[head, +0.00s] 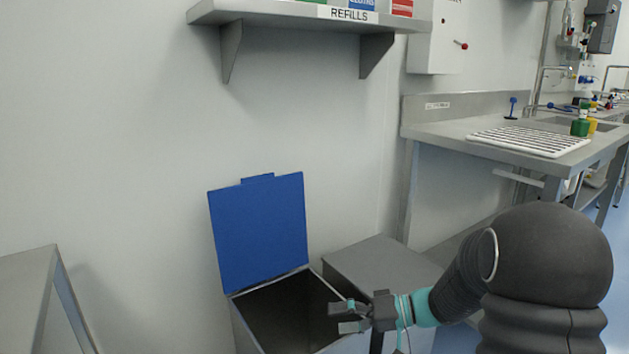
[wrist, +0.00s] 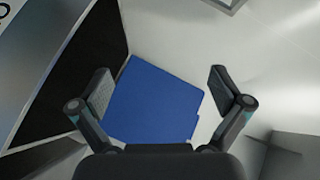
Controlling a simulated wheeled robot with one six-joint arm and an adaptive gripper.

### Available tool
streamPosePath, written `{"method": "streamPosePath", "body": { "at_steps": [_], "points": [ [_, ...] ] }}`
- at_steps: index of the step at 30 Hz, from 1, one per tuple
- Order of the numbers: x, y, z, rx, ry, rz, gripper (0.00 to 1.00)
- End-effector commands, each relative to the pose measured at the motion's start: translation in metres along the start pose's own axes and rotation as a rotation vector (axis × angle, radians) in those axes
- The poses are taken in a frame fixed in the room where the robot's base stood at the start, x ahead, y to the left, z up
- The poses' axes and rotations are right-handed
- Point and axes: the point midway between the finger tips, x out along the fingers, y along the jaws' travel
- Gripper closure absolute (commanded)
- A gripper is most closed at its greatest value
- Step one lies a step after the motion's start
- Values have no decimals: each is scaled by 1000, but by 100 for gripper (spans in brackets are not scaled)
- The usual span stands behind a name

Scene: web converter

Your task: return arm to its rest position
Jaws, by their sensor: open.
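My gripper (head: 343,317) is open and empty at the right side of the opening of a grey bin (head: 243,333). In the wrist view my gripper (wrist: 160,95) shows its two fingers spread wide with nothing between them. The bin's blue lid (head: 258,231) stands raised against the wall, and the lid also shows in the wrist view (wrist: 152,102) beyond the fingers. The inside of the bin looks dark and I cannot see anything in it. My arm reaches in from the lower right of the head view.
A closed grey box (head: 372,265) stands right of the bin, behind my gripper. A shelf (head: 290,14) labelled REFILLS hangs above. A steel sink bench (head: 450,135) with a white rack (head: 528,141) stands at the right. A grey table (head: 25,290) is at the left.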

Motion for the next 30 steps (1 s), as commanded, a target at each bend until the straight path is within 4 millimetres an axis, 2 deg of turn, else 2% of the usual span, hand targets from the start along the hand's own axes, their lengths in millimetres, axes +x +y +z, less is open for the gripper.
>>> {"method": "streamPosePath", "body": {
  "at_steps": [1,6,15,21,30],
  "points": [
    [1,-15,11,6,-47,40,0],
    [-2,-45,50,51,-185,200,0],
    [-29,-79,113,87,-299,550,0],
    [-58,-92,145,78,-277,798,0],
    [-109,-111,174,14,-103,1133,0]
  ]
}}
